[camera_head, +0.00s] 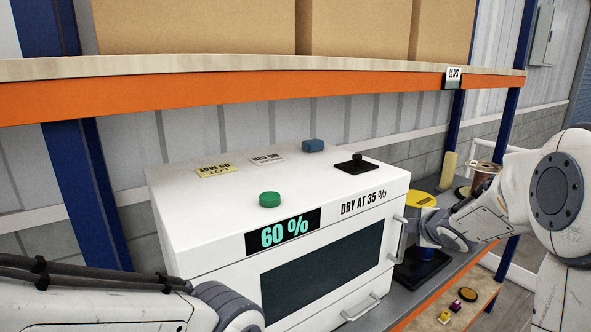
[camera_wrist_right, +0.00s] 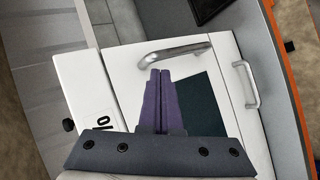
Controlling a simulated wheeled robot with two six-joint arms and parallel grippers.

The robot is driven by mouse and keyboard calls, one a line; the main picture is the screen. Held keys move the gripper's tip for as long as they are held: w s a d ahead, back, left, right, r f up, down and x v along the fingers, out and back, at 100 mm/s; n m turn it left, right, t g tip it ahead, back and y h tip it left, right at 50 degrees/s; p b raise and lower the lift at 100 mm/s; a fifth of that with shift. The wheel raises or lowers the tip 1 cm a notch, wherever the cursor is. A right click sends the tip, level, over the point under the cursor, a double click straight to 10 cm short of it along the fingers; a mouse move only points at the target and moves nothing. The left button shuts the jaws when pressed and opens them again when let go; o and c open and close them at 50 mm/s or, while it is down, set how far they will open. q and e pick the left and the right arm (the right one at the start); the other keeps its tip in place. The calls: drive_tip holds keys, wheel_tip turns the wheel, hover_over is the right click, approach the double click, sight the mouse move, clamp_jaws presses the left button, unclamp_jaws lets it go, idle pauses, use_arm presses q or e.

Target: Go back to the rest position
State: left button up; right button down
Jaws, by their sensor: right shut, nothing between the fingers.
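My right gripper (camera_wrist_right: 159,72) is shut and empty in the right wrist view, its two purple fingers pressed together. Its fingertips appear just beside the metal door handle (camera_wrist_right: 175,50) of the white dryer, and I cannot tell whether they touch it. In the head view my right arm reaches in from the right, with its wrist by the dryer's right front edge. The white dryer (camera_head: 210,240) has a dark window, a "60 %" display and a "DRY AT 35 %" label. My left arm enters at the lower left, with its gripper out of view.
A green knob (camera_head: 270,199), a blue object (camera_head: 313,146), a black block (camera_head: 356,164) and two labels lie on the dryer. A yellow-topped spool (camera_head: 421,199) stands right of it. An orange-edged shelf (camera_head: 250,86) with boxes runs above. A drawer handle (camera_head: 362,307) sticks out below.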

drive_tip(key=s+a+f+m+g, duration=0.3)
drive_tip(key=s+a+f+m, duration=0.15)
drive_tip(key=s, duration=0.45)
drive_tip(key=s+a+f+m+g, duration=0.35)
drive_tip(key=s+m, duration=0.25)
drive_tip(key=s, duration=0.2)
drive_tip(key=s+a+f+m+g, duration=0.3)
drive_tip(key=s+f+m, duration=0.25)
drive_tip(key=s, duration=0.35)
drive_tip(key=s+a+r+n+g, duration=0.1)
drive_tip(key=s+a+r+n, duration=0.1)
drive_tip(key=s+a, duration=0.4)
drive_tip(key=s+a+r+n+g+y+b, duration=0.1)
drive_tip(key=s+a+r+n, duration=0.2)
drive_tip(key=s+a, duration=0.3)
drive_tip(key=shift+s+a+n, duration=0.3)
drive_tip(key=shift+s+n, duration=0.1)
drive_tip(key=shift+n, duration=0.5)
